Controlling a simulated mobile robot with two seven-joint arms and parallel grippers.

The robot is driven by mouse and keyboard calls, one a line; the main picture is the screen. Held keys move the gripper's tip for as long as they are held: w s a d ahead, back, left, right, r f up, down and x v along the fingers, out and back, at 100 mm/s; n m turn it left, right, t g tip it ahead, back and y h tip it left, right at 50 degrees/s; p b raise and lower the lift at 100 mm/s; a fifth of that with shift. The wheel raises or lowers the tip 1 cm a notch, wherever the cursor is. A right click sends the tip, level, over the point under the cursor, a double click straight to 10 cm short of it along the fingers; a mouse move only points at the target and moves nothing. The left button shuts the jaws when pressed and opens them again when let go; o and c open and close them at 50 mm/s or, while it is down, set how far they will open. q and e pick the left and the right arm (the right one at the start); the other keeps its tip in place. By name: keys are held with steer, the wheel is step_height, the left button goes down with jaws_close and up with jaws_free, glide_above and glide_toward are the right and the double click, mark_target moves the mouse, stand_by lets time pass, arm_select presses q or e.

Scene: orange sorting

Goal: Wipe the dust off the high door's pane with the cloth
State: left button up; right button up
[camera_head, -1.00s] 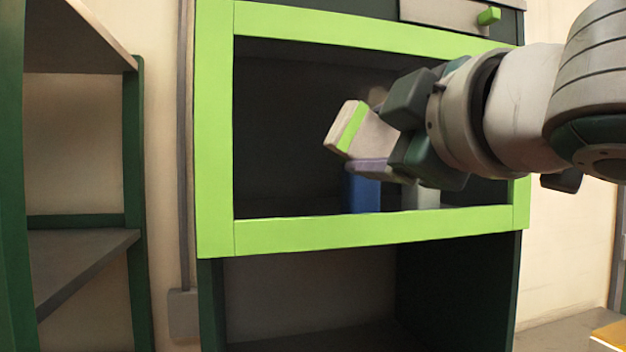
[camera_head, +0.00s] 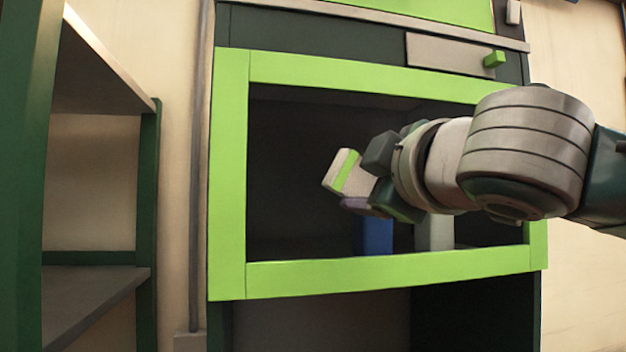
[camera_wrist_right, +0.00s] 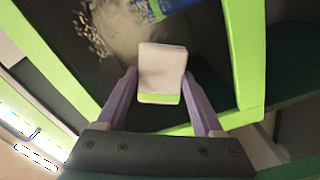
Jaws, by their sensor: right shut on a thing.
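The high door (camera_head: 228,180) has a bright green frame around a dark see-through pane (camera_head: 300,150). My right gripper (camera_head: 360,190) is in front of the pane, left of its middle, shut on the cloth (camera_head: 342,172). The cloth is a pale pad with a green stripe; in the right wrist view it (camera_wrist_right: 162,68) sits between the purple fingers. Whether it touches the pane is unclear. In the wrist view, a brown speckled dust patch (camera_wrist_right: 93,36) and a paler smear show on the pane beyond the cloth. No dust is clear in the head view. My left gripper is out of view.
Behind the pane stand a blue box (camera_head: 376,238) and a grey box (camera_head: 434,233). Above the door is a grey panel with a green knob (camera_head: 494,59). An open dark green shelf (camera_head: 95,290) stands at the left. Below the door is an open compartment (camera_head: 320,320).

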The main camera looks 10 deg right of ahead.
steer(key=shift+w, duration=0.95)
stand_by(0.4)
